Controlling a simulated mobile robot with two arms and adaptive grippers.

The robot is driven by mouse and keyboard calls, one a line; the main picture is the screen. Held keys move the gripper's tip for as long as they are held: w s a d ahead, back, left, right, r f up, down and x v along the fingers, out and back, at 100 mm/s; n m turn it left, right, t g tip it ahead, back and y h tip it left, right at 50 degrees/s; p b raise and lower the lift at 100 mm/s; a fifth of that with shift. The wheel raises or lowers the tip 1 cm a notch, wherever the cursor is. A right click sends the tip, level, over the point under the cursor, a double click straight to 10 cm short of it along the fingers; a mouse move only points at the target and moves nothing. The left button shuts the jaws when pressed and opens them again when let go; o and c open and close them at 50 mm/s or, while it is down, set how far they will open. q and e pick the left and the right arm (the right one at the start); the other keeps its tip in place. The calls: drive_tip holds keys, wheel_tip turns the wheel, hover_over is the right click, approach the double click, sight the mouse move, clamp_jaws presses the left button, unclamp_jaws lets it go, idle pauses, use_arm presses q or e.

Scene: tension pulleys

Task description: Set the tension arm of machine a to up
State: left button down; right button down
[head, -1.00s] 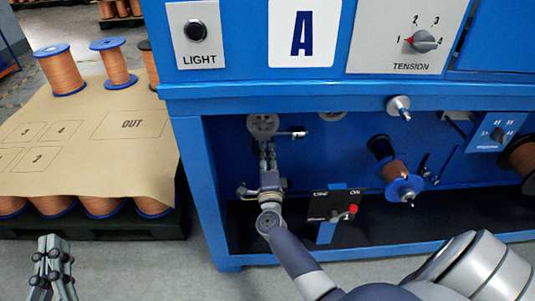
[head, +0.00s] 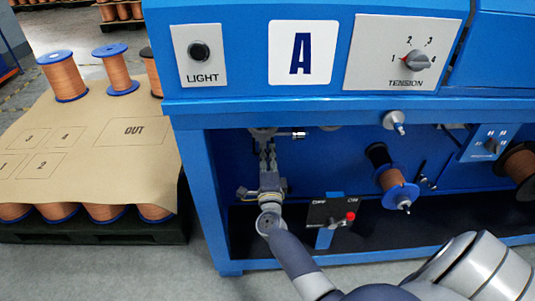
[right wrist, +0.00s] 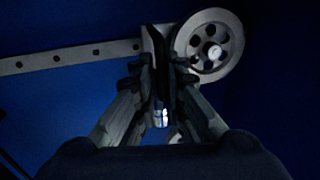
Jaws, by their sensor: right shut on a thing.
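Machine A is the blue cabinet with the white "A" sign (head: 303,52). In the right wrist view, its tension arm (right wrist: 72,58) is a grey bar with holes, running from the left to a spoked pulley wheel (right wrist: 209,46). My right gripper (right wrist: 161,70) is shut on the arm at its pulley end, and its fingers hide the gripped part. In the head view, my right gripper (head: 266,150) reaches up under the cabinet's ledge. The pulley there is mostly hidden behind the ledge, with a short pin (head: 300,135) beside it. My left gripper is out of view.
The overhanging ledge (head: 350,106) lies just above my right gripper. A pallet with a cardboard sheet (head: 95,165) stands left.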

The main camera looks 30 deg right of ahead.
drive_tip(key=shift+r, duration=0.1)
drive_tip(key=c, duration=1.8)
unclamp_jaws()
drive_tip(key=shift+o, duration=0.2)
drive_tip(key=shift+s+a, duration=0.1)
drive_tip(key=v, duration=1.1)
drive_tip(key=shift+s, duration=0.35)
drive_tip(key=shift+a+f, duration=0.15)
drive_tip(key=shift+f, duration=0.05)
